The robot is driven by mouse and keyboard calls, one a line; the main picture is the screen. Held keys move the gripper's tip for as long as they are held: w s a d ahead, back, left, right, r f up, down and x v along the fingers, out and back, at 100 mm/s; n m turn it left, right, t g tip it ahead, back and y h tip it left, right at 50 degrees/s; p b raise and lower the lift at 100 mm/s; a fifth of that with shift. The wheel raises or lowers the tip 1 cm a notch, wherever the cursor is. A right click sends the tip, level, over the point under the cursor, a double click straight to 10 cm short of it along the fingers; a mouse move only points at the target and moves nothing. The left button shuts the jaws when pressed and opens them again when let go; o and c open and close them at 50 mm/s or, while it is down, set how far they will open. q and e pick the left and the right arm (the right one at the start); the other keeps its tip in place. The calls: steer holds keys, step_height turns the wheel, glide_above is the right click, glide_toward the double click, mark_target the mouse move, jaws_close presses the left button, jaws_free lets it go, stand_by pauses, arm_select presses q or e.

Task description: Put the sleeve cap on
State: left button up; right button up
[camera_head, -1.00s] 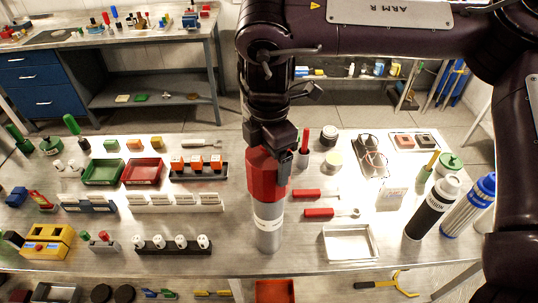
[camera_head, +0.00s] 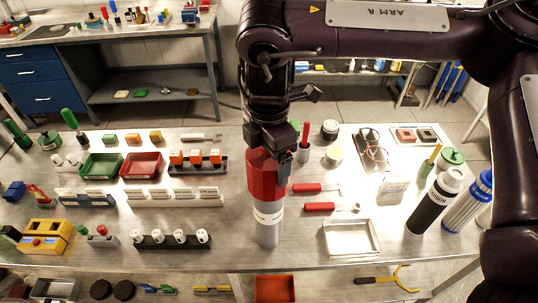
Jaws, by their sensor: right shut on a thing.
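The sleeve cap is a red faceted cap (camera_head: 265,180) in the middle of the head view. It sits at the top end of a light grey cylindrical sleeve (camera_head: 269,228) with a white label band, which stands upright on the table. My right gripper (camera_head: 272,150) is above the cap, shut on its upper part. The gripper hides the cap's top. I cannot tell whether the cap is fully seated on the sleeve. My left gripper is not in view.
Two red-handled tools (camera_head: 318,207) and a metal tray (camera_head: 350,238) lie right of the sleeve. A black bottle (camera_head: 433,205) and a blue-capped filter (camera_head: 466,205) stand further right. A rack with white cylinders (camera_head: 172,241) is to the left. Bare table surrounds the sleeve closely.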

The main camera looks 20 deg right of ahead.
steer(key=shift+f, duration=0.6)
steer(key=o, duration=0.9)
steer(key=shift+r+b, duration=0.5)
steer(key=shift+r, duration=3.45)
